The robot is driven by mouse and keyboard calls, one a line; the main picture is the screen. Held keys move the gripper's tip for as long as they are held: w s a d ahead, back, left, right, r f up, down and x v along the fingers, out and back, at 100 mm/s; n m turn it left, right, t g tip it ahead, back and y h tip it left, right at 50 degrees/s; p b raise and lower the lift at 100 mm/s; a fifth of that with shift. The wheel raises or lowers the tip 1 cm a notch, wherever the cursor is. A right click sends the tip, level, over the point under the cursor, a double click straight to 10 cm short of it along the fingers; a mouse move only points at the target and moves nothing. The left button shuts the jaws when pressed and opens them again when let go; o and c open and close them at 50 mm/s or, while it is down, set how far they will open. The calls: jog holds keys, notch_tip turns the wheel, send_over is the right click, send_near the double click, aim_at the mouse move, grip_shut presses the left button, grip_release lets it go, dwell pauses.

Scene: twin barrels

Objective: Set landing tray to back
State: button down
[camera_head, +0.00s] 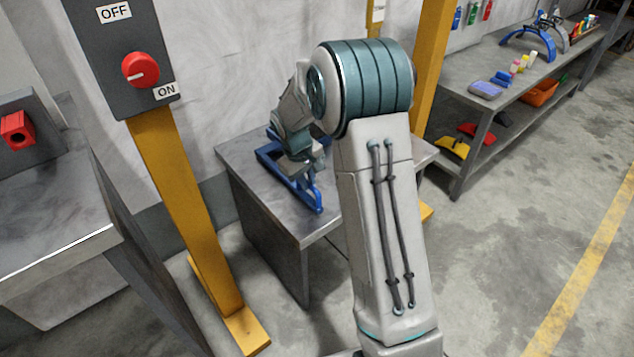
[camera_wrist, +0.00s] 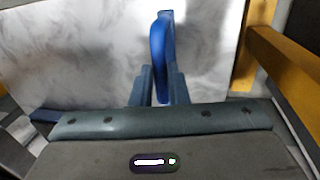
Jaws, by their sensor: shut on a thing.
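A blue frame-like piece (camera_head: 314,198) lies along the top of the small grey table (camera_head: 243,165); I cannot tell for sure that it is the landing tray. My gripper (camera_wrist: 162,88) is shut on a raised blue bar (camera_wrist: 160,45) of this piece, with one finger on each side. In the head view my arm reaches over the table and my wrist covers the middle of the piece. The fingertips are hidden there. I cannot tell whether the piece rests on the table or is slightly lifted.
A post at left carries a red knob (camera_head: 141,70) between OFF and ON labels. A grey bench with a red block (camera_head: 17,130) stands at far left. A yellow post (camera_head: 432,60) rises behind the table. A shelf bench (camera_head: 470,75) with several items stands at right. Floor at right is clear.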

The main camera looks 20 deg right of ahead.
jog(key=shift+w+a, duration=0.45)
jog(key=shift+w, duration=0.05)
jog(key=shift+r, duration=0.1)
jog(key=c, duration=1.4)
grip_release()
jog(key=shift+w, duration=0.1)
jog(key=shift+d, duration=0.15)
jog(key=shift+r, duration=0.1)
notch_tip(320, 180, up, 13)
jog(key=s+a+p, duration=0.1)
jog(key=a+p, duration=0.1)
jog(key=p, duration=0.2)
jog(key=shift+a, duration=0.3)
jog(key=shift+s+r, duration=0.1)
